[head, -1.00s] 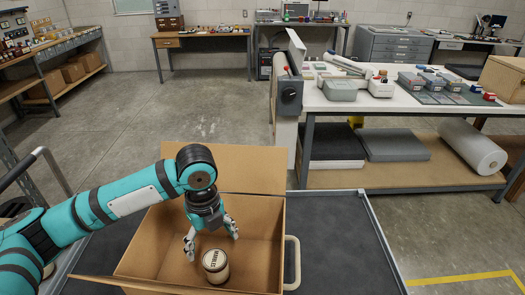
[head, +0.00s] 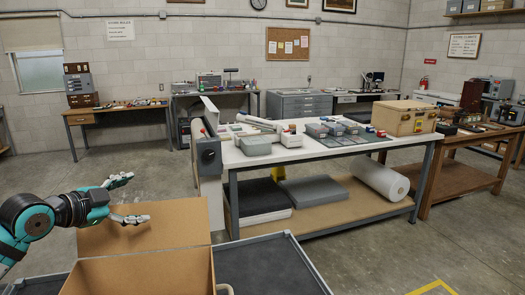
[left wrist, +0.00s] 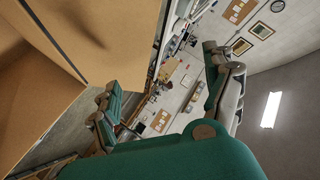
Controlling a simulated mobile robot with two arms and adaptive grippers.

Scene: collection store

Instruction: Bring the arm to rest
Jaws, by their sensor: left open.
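My left gripper (head: 128,200) is open and empty at the left of the head view, above the far flap of the cardboard box. Its two fingers also show spread apart in the left wrist view (left wrist: 165,95), with nothing between them. The box also fills the left of the left wrist view (left wrist: 75,25). The jar seen earlier in the box is not in view now. My right gripper is not in view.
The box rests on a dark-topped cart (head: 268,268). A wooden table (head: 470,148) stands at the right. Grey floor (head: 400,250) is clear at the front right.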

